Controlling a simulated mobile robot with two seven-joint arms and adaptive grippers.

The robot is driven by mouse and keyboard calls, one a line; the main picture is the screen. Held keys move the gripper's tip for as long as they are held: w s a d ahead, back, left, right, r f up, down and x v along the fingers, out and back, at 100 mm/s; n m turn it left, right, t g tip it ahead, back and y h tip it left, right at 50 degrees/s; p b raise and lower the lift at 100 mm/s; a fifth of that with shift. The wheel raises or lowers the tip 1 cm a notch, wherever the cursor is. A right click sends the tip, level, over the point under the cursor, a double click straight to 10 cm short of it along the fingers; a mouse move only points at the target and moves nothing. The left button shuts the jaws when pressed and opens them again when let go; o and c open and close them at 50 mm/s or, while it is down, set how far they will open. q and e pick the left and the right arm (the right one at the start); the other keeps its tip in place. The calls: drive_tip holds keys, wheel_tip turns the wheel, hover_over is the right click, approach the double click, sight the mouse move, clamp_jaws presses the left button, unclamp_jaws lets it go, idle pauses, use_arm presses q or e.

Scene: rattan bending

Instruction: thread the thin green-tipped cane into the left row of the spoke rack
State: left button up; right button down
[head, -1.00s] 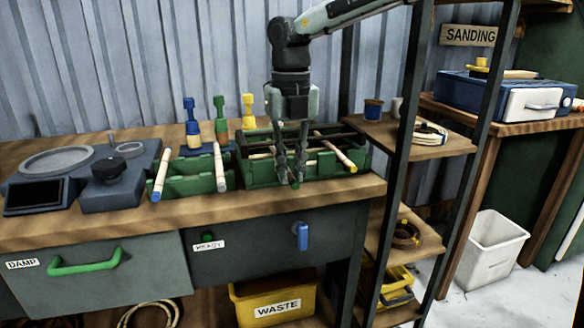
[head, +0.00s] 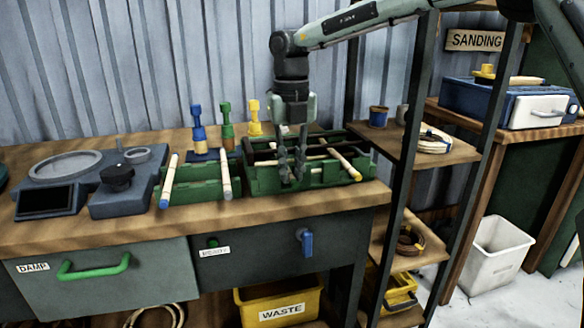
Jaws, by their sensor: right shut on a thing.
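My right gripper (head: 291,177) points straight down at the front left part of a dark green crate (head: 335,178). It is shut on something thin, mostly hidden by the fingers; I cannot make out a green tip. A pale cane (head: 262,163) lies crosswise behind the fingers. A yellow-tipped cane (head: 342,160) leans over the crate's right front edge. A smaller green holder (head: 196,183) stands to the left, with a blue-tipped cane (head: 169,183) and a pale-tipped cane (head: 225,174) leaning on it. I cannot tell which container is the spoke rack. My left gripper is out of view.
Blue, green (head: 227,126) and yellow upright tools stand behind the containers. A dark scale-like device (head: 119,191) fills the bench's left part. A dark shelf post (head: 407,130) rises to the right. A narrow strip of bench front (head: 330,200) is clear.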

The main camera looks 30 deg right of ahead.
drive_tip(key=shift+f+b, duration=0.25)
drive_tip(key=shift+b, duration=0.05)
idle(0.5)
drive_tip(key=c, duration=1.4)
unclamp_jaws()
drive_tip(key=shift+c, duration=0.2)
